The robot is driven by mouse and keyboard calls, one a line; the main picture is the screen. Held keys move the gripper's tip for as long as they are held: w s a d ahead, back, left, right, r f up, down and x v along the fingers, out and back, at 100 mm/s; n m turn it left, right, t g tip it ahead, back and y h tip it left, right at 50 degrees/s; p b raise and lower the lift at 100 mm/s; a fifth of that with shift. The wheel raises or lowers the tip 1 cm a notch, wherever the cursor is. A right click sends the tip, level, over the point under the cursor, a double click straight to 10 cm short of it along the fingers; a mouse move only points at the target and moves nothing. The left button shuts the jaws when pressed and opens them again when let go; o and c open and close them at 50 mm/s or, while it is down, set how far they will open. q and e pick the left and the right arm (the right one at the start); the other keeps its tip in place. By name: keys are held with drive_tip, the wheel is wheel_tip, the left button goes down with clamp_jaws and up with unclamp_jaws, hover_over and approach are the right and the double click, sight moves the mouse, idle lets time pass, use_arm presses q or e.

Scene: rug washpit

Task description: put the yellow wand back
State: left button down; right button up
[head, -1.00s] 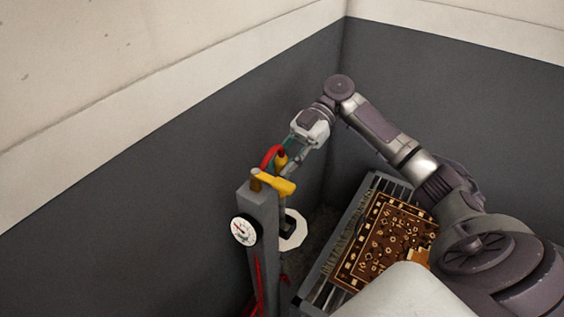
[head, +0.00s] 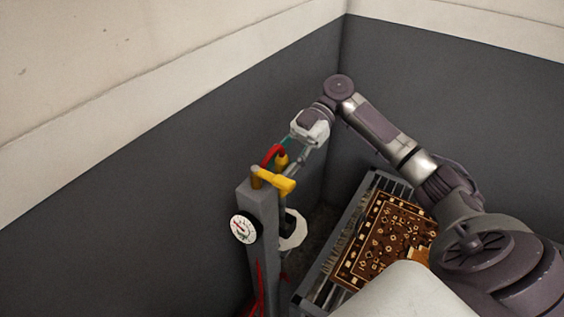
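The wand's lower part is mostly hidden behind the post and a yellow lever. The grey post (head: 258,215) has a yellow lever (head: 274,180) on top and a round white gauge (head: 243,229) on its side. I cannot tell whether the wand touches a holder. My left gripper is not in view.
A white plate with a dark piece (head: 296,232) shows behind the post. A brown patterned rug (head: 385,240) lies on a slatted rack (head: 338,258) to the right. Dark walls meet in a corner behind. A red hose (head: 261,285) hangs down the post.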

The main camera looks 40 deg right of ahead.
drive_tip(key=shift+o, duration=0.9)
drive_tip(key=shift+d, duration=0.1)
drive_tip(key=v, duration=1.1)
drive_tip(key=shift+d+r, duration=0.2)
drive_tip(key=shift+d, duration=0.15)
drive_tip(key=shift+w, duration=0.15)
